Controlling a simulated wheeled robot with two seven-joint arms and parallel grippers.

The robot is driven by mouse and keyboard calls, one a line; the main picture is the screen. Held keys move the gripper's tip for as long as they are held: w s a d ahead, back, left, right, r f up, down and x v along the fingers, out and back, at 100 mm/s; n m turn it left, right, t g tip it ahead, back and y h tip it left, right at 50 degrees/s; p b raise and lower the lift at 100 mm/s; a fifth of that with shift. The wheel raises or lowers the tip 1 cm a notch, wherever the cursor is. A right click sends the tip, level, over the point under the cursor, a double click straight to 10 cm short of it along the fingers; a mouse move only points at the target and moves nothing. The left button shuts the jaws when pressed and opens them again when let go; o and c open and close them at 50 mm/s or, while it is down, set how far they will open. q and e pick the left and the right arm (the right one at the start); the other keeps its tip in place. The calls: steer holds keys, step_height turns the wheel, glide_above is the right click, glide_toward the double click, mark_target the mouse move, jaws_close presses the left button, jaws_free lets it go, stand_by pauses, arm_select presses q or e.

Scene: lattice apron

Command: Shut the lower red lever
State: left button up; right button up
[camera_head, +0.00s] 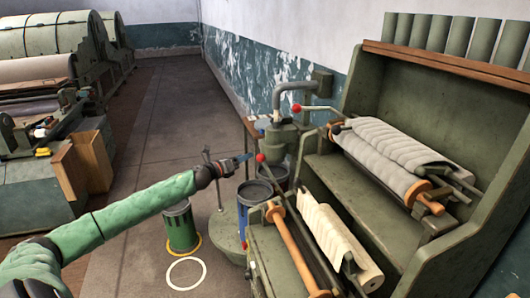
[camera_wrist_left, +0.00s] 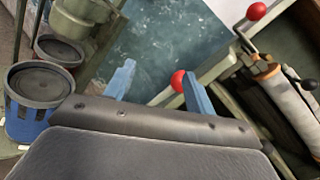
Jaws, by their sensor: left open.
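The lower red lever (camera_head: 260,157) has a round red knob on a thin rod at the near green machine. Its knob also shows in the left wrist view (camera_wrist_left: 178,81), at the inner side of the right-hand finger; whether they touch I cannot tell. My left gripper (camera_head: 244,159) has blue fingers and is just left of that knob in the head view. In the left wrist view the gripper (camera_wrist_left: 156,82) is open, its fingers apart. The lever's rod is mostly hidden in the wrist view. My right gripper is not in view.
An upper red lever (camera_head: 296,108) and a black knob (camera_head: 335,130) stand by the upper cloth roll (camera_head: 375,160). A lower cloth roll (camera_head: 335,240) is in front. A blue bin (camera_head: 252,198) and a green bin (camera_head: 180,228) stand below my arm. The floor aisle at left is clear.

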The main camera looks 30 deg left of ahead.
mark_target(257, 158)
arm_select(q)
steer(key=d+m+h, duration=0.1)
steer(key=m, duration=0.1)
steer(key=d+m+h, duration=0.1)
steer(key=m, duration=0.2)
steer(key=s+d+m+g+h, duration=0.1)
steer(key=m, duration=0.2)
steer(key=shift+d, duration=0.4)
steer(key=shift+m, duration=0.4)
steer(key=p+x, duration=0.3)
steer(key=x, duration=0.3)
steer(key=shift+p+x, duration=0.6)
steer(key=shift+x, duration=0.3)
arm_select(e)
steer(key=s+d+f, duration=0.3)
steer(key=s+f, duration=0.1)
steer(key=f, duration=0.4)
arm_select(q)
steer(key=shift+f, duration=0.1)
jaws_close()
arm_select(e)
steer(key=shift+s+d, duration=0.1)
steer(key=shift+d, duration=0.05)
